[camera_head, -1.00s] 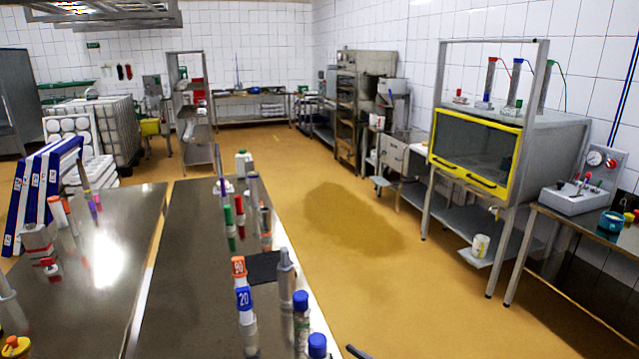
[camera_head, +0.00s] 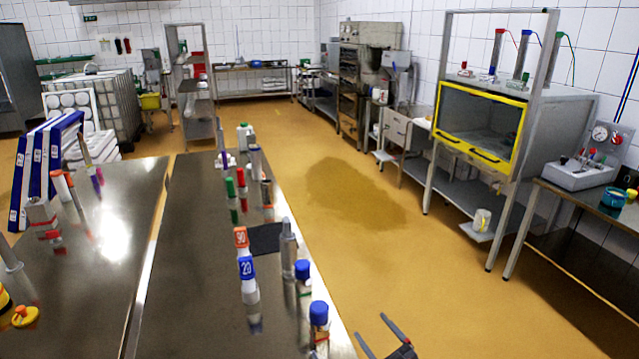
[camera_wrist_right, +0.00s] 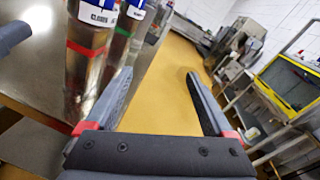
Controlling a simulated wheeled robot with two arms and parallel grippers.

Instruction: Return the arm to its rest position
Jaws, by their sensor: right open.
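My right gripper (camera_head: 380,337) shows at the bottom of the head view, just right of the steel table's edge and over the floor. Its two dark fingers are spread, with nothing between them. In the right wrist view the open gripper (camera_wrist_right: 160,105) has yellow floor between its fingers. Blue-capped bottles (camera_head: 319,325) stand on the table edge to its left, and they show close beside the left finger in the wrist view (camera_wrist_right: 88,40).
A yellow-framed cabinet (camera_head: 480,125) and a side bench (camera_head: 590,205) stand at the right.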

